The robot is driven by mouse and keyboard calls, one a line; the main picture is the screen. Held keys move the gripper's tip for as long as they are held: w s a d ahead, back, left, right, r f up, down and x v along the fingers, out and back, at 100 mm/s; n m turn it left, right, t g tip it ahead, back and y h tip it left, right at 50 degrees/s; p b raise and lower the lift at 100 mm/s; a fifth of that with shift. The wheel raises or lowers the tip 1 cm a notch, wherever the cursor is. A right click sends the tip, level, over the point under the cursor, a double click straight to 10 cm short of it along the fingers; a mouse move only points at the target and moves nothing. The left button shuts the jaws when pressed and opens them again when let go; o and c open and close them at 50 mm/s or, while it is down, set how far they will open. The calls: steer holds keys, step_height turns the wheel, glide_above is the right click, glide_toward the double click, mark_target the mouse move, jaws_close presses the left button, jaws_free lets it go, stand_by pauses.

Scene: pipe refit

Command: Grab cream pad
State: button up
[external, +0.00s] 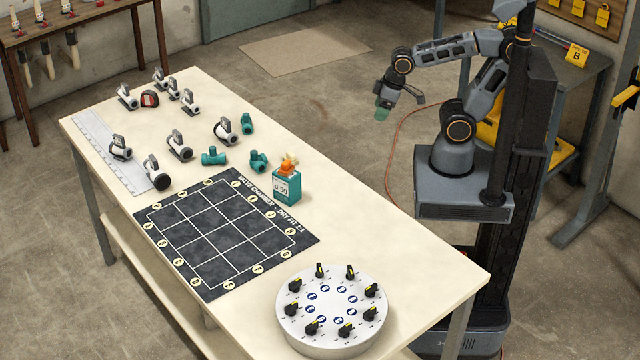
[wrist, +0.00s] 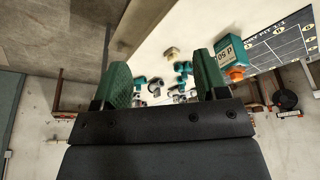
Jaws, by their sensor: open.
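My gripper (external: 383,108) hangs in the air off the table's right side, in front of my base. In the wrist view my gripper (wrist: 164,82) is open, with its two green fingers wide apart and nothing between them.
The table (external: 400,245) holds grey-white valves (external: 180,146), teal fittings (external: 214,157), a teal box with an orange top (external: 287,187), a dark grid mat (external: 225,235) and a round white stand with black knobs (external: 332,310). A tan mat (external: 305,50) lies on the floor.

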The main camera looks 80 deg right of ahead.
steer(key=w+d+f+m+g+b, duration=0.2)
steer(key=d+f+m+b, duration=0.15)
steer(key=f, duration=0.45)
steer(key=m+t+y+b, duration=0.4)
steer(key=m+t+y, duration=0.4)
steer(key=m, duration=1.5)
glide_toward(291, 158)
steer(key=w, duration=0.1)
steer(key=w+d+g, duration=0.1)
steer(key=w, duration=0.1)
steer(key=shift+f+m+y, duration=0.1)
steer(key=shift+m+y, duration=0.15)
steer(key=shift+y, duration=0.05)
steer(key=shift+s+f+x, duration=0.15)
steer(key=shift+x, duration=1)
steer(key=shift+s+f+x, duration=0.15)
steer(key=shift+x, duration=1.7)
